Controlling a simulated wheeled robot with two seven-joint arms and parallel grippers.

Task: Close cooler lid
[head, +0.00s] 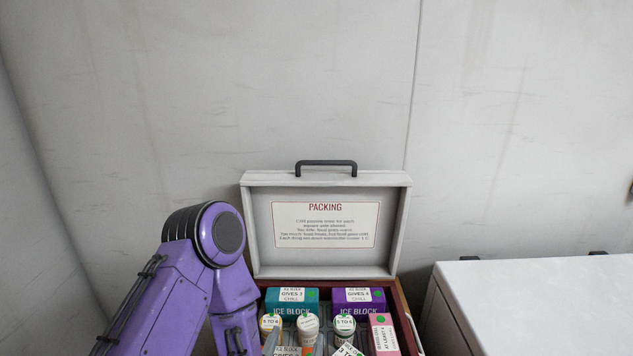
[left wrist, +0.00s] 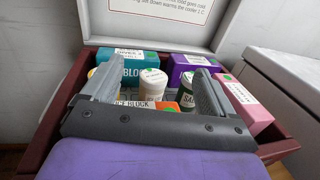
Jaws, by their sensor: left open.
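The cooler's white lid (head: 259,235) stands open and upright at the back of the box, with a dark handle (head: 326,163) on its top edge and a "PACKING" label inside. The lower part of the lid also shows in the left wrist view (left wrist: 100,25). The cooler body (head: 408,318) has a red-brown rim, and its left wall shows in the left wrist view (left wrist: 58,112). My left gripper (left wrist: 153,82) is open, its grey fingers spread above the cooler's contents, in front of the lid and apart from it. My right gripper is out of view.
In the cooler are a teal ice block (head: 292,296), a purple ice block (head: 359,297), a pink box (head: 384,338) and several white-capped bottles (head: 308,325). A white-topped unit (head: 540,300) stands at right. A pale wall (head: 200,100) rises behind.

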